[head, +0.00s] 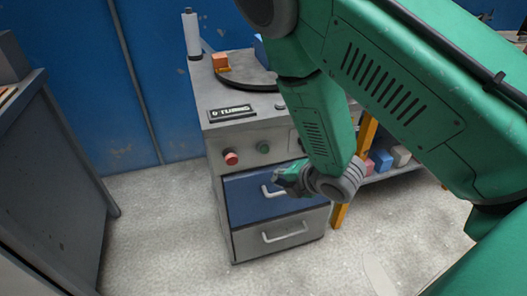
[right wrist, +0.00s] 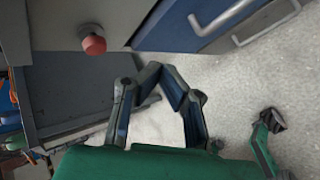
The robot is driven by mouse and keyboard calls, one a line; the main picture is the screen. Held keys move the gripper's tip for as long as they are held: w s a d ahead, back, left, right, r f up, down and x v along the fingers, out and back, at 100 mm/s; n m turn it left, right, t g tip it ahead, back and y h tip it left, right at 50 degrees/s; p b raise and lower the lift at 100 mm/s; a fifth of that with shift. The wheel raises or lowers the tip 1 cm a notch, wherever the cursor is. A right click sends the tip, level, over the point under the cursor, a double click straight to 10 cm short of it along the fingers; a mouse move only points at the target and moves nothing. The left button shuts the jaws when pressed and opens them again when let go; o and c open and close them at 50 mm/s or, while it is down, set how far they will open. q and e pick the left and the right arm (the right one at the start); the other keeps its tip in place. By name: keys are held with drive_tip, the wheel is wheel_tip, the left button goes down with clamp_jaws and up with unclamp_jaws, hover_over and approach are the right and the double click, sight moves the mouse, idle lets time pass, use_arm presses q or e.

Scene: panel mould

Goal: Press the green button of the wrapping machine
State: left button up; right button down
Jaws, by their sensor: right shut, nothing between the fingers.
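The wrapping machine (head: 215,140) is a grey cabinet with a control strip on its front. The green button (head: 263,148) is a small dark green knob on that strip, right of the red button (head: 231,158). My right gripper (head: 279,177) is shut and empty, below and a little right of the green button, in front of the blue drawer. In the right wrist view its fingers (right wrist: 152,69) meet at the tips, with the red button (right wrist: 93,42) up and left of them. The green button does not show there.
The blue drawer (head: 243,200) and grey drawer (head: 250,242) have protruding handles. A white roll (head: 192,35) and an orange block (head: 220,61) stand on top. A grey cabinet (head: 45,180) stands left. A shelf with boxes (head: 381,161) is partly hidden behind my right arm.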

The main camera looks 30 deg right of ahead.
sight(265, 149)
drive_tip(key=w+d, duration=0.2)
drive_tip(key=w, duration=0.6)
drive_tip(key=shift+d, duration=0.1)
drive_tip(key=shift+w, duration=0.15)
idle(1.2)
drive_tip(key=shift+w+d, duration=0.1)
drive_tip(key=shift+w, duration=0.15)
